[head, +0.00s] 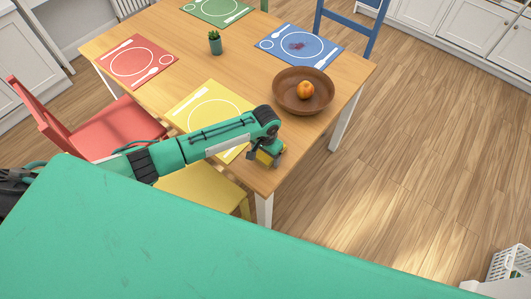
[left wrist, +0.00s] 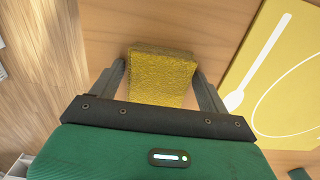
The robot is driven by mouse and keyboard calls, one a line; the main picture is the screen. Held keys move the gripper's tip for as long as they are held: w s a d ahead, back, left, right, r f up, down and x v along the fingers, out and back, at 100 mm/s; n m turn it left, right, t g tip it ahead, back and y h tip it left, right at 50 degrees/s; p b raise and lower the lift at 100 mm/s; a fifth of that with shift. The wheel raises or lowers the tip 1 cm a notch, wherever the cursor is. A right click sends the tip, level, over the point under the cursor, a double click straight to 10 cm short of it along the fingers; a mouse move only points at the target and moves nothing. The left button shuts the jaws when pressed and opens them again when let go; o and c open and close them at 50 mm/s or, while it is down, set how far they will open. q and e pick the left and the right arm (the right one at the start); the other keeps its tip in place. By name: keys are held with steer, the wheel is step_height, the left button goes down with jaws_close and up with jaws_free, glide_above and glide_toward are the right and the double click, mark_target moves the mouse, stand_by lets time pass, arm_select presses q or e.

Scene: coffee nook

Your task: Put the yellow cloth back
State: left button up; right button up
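The yellow cloth (left wrist: 160,75) is a thick, rough-textured folded pad between the two fingers of my left gripper (left wrist: 159,72) in the left wrist view. Both fingertips appear to touch its sides. In the head view the cloth (head: 264,158) shows partly under my left gripper (head: 270,155), at the near right edge of the wooden table (head: 180,38). I cannot tell whether it touches the tabletop. My right gripper is not in view.
A yellow placemat (head: 190,100) lies beside my left arm. A brown bowl (head: 320,100) with an orange (head: 305,90) stands nearby. The blue placemat (head: 325,52) bears a reddish smear. A small plant (head: 215,43) stands mid-table. A white basket (head: 509,263) is at lower right; floor between is clear.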

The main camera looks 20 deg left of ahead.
mark_target(266, 155)
arm_select(q)
steer(key=shift+o, duration=0.2)
step_height(266, 155, up, 12)
steer(key=b, duration=0.1)
steer(key=shift+r, duration=0.2)
stand_by(0.3)
stand_by(0.3)
